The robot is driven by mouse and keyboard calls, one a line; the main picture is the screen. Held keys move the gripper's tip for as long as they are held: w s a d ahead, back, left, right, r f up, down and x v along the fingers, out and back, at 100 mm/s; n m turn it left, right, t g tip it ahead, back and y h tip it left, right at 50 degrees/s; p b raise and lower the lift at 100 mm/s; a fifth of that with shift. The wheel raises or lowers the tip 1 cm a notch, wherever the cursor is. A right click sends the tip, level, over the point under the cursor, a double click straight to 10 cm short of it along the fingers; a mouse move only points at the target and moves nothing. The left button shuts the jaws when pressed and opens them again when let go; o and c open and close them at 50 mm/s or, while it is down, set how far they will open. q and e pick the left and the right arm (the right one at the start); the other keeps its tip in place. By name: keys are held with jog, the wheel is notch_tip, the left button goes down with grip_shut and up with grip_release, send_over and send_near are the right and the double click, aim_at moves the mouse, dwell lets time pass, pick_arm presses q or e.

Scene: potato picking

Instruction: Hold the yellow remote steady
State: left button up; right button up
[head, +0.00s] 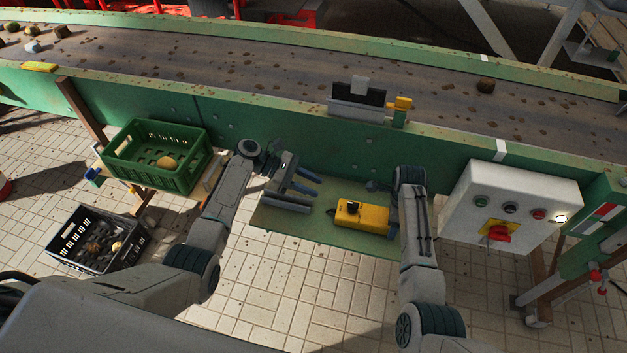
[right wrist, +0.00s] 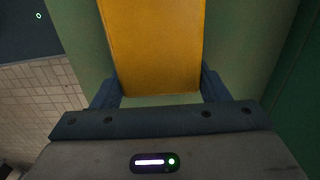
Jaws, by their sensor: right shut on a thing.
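The yellow remote (head: 361,215), a box with a dark knob on top, lies over the green shelf (head: 285,222) in front of the conveyor. In the right wrist view the remote (right wrist: 155,45) fills the space between the blue fingers of my right gripper (right wrist: 159,84), which is shut on it. In the head view my right arm hides most of that gripper. My left gripper (head: 307,180) is open and empty, its blue fingers apart, to the upper left of the remote. I cannot tell whether the remote touches the shelf.
A green crate (head: 188,181) with one potato stands at the left, above a black crate (head: 67,229) on the tiled floor. A grey control box (head: 525,192) with a red button is at the right.

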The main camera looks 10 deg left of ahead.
jog(key=o, duration=1.3)
